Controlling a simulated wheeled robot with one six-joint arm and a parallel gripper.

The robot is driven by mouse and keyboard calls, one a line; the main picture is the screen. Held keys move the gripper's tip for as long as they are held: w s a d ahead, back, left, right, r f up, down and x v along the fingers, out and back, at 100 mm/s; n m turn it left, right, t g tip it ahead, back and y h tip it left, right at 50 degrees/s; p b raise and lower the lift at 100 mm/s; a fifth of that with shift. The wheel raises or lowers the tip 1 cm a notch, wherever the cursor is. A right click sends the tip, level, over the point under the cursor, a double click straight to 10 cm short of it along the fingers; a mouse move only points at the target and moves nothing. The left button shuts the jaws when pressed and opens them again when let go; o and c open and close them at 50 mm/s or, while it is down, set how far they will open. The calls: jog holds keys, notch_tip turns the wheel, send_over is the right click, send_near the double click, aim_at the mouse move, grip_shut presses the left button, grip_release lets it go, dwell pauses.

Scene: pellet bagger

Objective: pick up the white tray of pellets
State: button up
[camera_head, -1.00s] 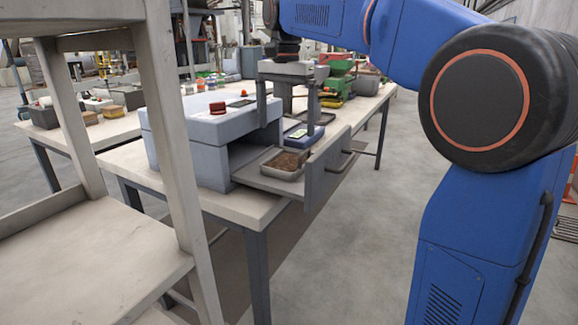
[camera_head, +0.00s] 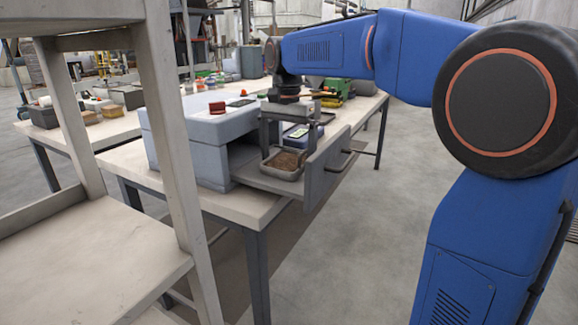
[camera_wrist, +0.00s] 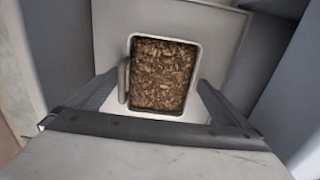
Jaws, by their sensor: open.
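The white tray (camera_head: 284,175) of brown pellets sits on the pulled-out drawer (camera_head: 262,180) of a grey box-shaped machine (camera_head: 205,135). In the wrist view the tray (camera_wrist: 131,60) is seen from above, full of brown chunky pellets (camera_wrist: 163,75). My gripper (camera_head: 287,147) is open and points down just above the tray. In the wrist view my gripper (camera_wrist: 163,95) has one finger on each side of the tray, the left one close to its rim. Whether either finger touches the tray I cannot tell.
The drawer's front panel (camera_head: 325,170) stands upright just right of the tray. The machine body is at the left, with a red knob (camera_head: 217,107) on top. A white wooden rack (camera_head: 180,150) stands in the left foreground.

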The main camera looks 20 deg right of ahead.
jog(key=c, duration=1.2)
jog(key=shift+o, duration=0.2)
jog(key=shift+r, duration=0.1)
